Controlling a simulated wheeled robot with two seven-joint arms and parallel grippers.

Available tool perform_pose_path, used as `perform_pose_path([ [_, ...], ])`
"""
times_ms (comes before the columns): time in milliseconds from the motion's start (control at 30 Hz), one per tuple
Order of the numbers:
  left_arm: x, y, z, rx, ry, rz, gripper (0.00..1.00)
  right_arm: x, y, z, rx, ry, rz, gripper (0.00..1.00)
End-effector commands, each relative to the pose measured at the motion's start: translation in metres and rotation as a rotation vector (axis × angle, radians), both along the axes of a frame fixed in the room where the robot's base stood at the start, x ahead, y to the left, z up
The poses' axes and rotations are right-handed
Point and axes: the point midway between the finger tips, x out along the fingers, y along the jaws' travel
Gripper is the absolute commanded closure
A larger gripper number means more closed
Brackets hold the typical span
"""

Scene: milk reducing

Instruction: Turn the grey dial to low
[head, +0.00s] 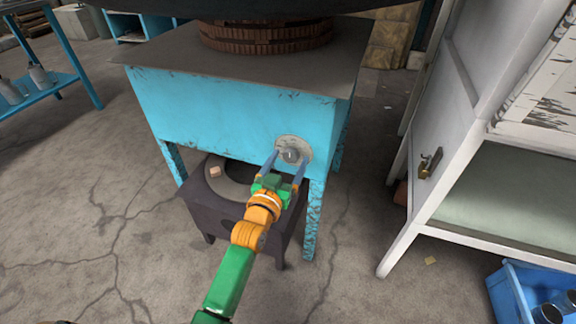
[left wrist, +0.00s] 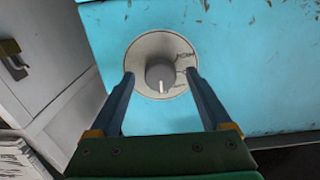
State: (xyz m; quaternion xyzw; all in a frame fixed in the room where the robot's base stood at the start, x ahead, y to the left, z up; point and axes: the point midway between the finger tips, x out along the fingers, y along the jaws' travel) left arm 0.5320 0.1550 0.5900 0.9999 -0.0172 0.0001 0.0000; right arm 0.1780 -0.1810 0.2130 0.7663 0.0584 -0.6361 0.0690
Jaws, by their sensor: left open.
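The grey dial (head: 291,155) sits on a round pale plate on the front of the blue stove table, near its right corner. In the left wrist view the dial (left wrist: 160,73) has a white pointer mark facing downward, and the plate (left wrist: 150,49) carries small dark lettering that I cannot read clearly. My left gripper (head: 285,163) is open, with one finger on each side of the dial. In the left wrist view the fingers of my left gripper (left wrist: 161,80) are spread wide, with gaps between them and the dial. My right gripper is not in view.
The blue table (head: 215,110) has a dark top with a brown wooden tub (head: 265,37). A dark low stool-like block (head: 215,215) stands under it. A white cabinet (head: 470,90) is at the right, with a blue crate (head: 520,285) below. Cracked floor lies open at left.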

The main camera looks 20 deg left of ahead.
Motion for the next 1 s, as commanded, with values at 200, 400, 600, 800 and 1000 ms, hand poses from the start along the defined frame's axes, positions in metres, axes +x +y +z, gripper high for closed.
perform_pose_path([
  [200, 0.0, 0.0, 0.0, 0.0, 0.0, 0.0, 0.23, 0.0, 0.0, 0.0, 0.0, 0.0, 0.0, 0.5],
  [400, 0.0, 0.0, 0.0, 0.0, 0.001, 0.0, 0.78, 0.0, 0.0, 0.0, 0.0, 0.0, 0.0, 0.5],
  [600, 0.0, 0.0, 0.0, -0.003, 0.001, 0.0, 1.0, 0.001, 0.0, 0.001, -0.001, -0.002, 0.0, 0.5],
  [800, 0.0, 0.0, 0.001, -0.052, 0.004, 0.0, 1.0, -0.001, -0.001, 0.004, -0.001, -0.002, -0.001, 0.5],
  [1000, 0.0, 0.0, 0.002, -0.179, 0.01, 0.001, 1.0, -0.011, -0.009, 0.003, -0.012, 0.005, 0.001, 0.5],
])
